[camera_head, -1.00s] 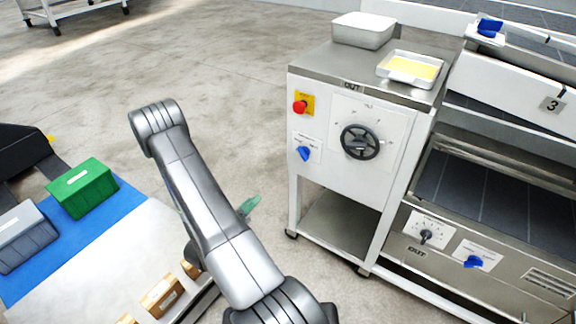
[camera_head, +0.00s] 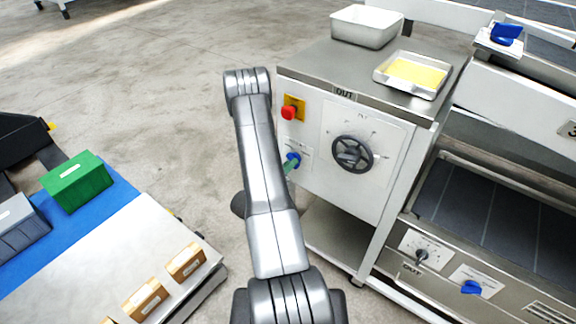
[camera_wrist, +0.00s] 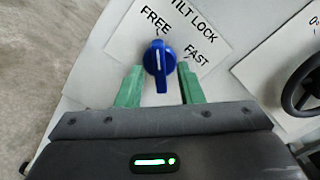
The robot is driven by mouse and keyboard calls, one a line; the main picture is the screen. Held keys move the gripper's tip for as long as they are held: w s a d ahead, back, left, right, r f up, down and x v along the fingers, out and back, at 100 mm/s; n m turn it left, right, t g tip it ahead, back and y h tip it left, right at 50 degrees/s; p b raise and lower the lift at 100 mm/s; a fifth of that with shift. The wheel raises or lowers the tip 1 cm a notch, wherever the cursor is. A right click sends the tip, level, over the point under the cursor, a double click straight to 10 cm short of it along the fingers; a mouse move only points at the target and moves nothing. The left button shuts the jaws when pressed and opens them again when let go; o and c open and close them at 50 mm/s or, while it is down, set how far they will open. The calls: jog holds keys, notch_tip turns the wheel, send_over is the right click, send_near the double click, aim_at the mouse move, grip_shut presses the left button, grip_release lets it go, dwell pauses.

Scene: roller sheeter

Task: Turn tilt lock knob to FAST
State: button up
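The blue tilt lock knob (camera_wrist: 158,62) sits on a white label plate marked TILT LOCK, FREE and FAST (camera_wrist: 195,58) in the wrist view. Its white pointer line runs nearly straight up in that view, between the two words and closer to FREE. My gripper (camera_wrist: 157,84) is open, with one green finger on each side of the knob's lower part and gaps showing between. In the head view the knob (camera_head: 292,159) shows on the cabinet's front, with a green finger beside it. My arm hides part of the label there.
A red button on a yellow plate (camera_head: 291,108) sits above the knob. A black handwheel (camera_head: 352,154) is to its right, and its rim also shows in the wrist view (camera_wrist: 303,88). Another blue knob (camera_head: 471,287) is on the lower right panel.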

jog(key=shift+w+d, duration=0.1)
jog(key=shift+w, duration=0.05)
jog(key=shift+c, duration=0.2)
grip_shut()
jog(key=shift+f+m+b, duration=0.15)
jog(key=shift+m+b, duration=0.15)
jog(key=shift+b, duration=0.15)
jog(key=m+b, duration=1.7)
jog(key=b, duration=0.6)
jog(key=shift+m, duration=0.3)
